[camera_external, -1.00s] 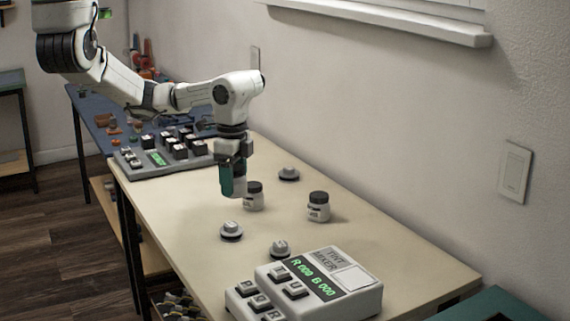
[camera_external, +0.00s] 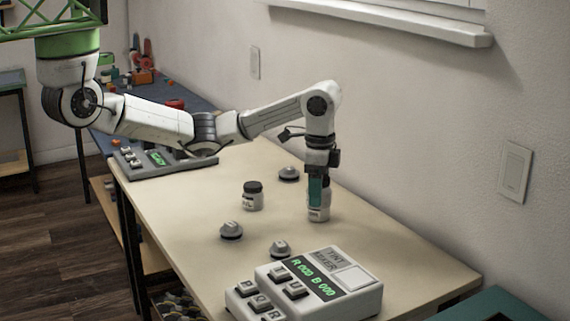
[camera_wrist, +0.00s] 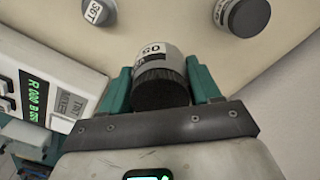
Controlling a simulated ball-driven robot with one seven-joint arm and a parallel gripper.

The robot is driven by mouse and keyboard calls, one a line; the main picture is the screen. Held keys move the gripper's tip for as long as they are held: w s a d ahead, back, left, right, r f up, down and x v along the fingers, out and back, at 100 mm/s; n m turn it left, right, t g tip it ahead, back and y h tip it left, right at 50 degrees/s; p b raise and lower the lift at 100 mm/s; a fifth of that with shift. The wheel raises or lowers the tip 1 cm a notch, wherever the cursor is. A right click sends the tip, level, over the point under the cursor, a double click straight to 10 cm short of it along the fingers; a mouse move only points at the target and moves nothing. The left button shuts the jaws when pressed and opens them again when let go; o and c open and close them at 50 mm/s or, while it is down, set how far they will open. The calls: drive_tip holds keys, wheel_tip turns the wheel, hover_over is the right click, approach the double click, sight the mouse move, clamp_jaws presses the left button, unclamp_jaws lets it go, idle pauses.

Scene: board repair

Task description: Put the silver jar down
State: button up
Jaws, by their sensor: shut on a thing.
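The jar I hold (camera_external: 318,214) is silver-white with a label and a dark lid. It is at the right side of the table. My gripper (camera_external: 318,197) points straight down over it, its teal fingers shut on it. In the wrist view the jar (camera_wrist: 158,56) sits between the two fingers (camera_wrist: 160,88), its dark ribbed lid towards the camera. Its base is at or very close to the table top; I cannot tell whether it touches. A second, similar jar (camera_external: 252,199) with a dark lid stands to the left, apart from my gripper.
A tint mixer (camera_external: 318,285) with buttons and a green display stands at the table's front. Small knobs on dark discs (camera_external: 231,230), (camera_external: 280,249), (camera_external: 289,174) are spread around. A keyed panel (camera_external: 165,162) lies at the far left. The wall is to the right.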

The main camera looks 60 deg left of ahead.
drive_tip(key=w+f, duration=0.3)
drive_tip(key=w+d+f+b, duration=0.1)
drive_tip(key=w+f, duration=0.3)
drive_tip(key=shift+d, duration=0.2)
drive_tip(key=shift+f+b, duration=0.3)
drive_tip(key=shift+f, duration=1.2)
drive_tip(key=shift+f, duration=0.15)
drive_tip(key=o, duration=1.2)
drive_tip(key=shift+c, duration=0.2)
wheel_tip(320, 180, up, 12)
drive_tip(key=p, duration=0.1)
